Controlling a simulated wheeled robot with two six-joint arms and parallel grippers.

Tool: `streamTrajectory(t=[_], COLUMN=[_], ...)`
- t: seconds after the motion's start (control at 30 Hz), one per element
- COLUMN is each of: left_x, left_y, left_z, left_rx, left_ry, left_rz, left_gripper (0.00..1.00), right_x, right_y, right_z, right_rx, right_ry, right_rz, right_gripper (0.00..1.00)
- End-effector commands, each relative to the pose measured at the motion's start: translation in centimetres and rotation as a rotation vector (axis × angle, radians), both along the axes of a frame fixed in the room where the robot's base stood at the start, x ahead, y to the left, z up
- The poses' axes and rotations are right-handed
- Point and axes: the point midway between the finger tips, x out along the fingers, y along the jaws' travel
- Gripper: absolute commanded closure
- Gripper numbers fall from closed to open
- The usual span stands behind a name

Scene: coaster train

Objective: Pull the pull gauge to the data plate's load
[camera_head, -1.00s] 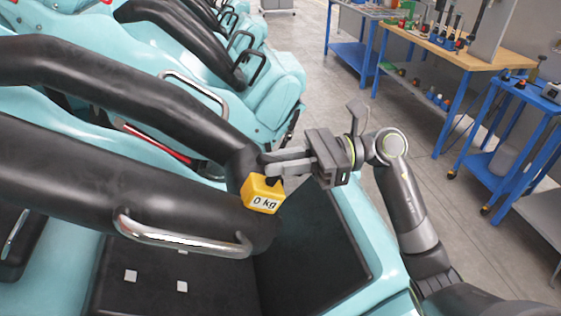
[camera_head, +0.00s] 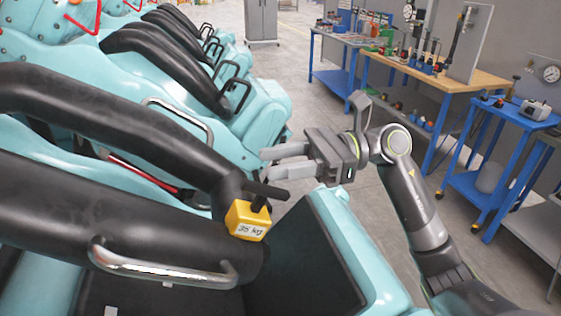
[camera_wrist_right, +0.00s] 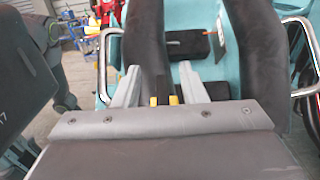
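The pull gauge (camera_head: 246,221) is a yellow box on the black padded restraint, and its face reads "35 kg". Its black handle (camera_head: 266,190) sticks up from the top of the box. My right gripper (camera_head: 274,162) is open, with its fingers apart just above the handle and nothing held. In the right wrist view, yellow parts of the gauge (camera_wrist_right: 155,101) show between the open fingers (camera_wrist_right: 157,90). I cannot make out a data plate with a readable load. My left gripper is not in view.
A chrome grab bar (camera_head: 165,268) runs along the restraint below the gauge. Teal car seats stretch away at the upper left. Blue-framed workbenches (camera_head: 435,75) with tools stand at the right. Clear floor (camera_head: 330,120) lies between the cars and benches.

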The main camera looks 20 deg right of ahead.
Motion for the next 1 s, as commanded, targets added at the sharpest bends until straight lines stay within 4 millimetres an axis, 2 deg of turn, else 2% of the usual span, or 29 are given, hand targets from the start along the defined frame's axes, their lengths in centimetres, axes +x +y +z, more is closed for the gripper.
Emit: streamTrajectory(t=[0.33,0.47,0.67,1.0], left_x=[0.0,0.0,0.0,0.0], left_y=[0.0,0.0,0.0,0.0], left_z=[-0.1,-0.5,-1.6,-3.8], left_rx=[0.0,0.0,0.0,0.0], left_ry=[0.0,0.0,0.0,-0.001], left_rz=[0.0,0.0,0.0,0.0], left_gripper=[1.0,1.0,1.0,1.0], right_x=[0.0,0.0,0.0,0.0], right_y=[-0.1,-0.7,-3.1,-8.6], right_z=[-0.2,-0.4,-0.6,-0.6], right_rx=[-0.002,-0.004,-0.007,-0.006], right_ry=[0.002,0.001,0.002,0.003], right_rz=[0.001,0.0,-0.003,-0.004], right_gripper=[0.62,0.62,0.62,0.62])
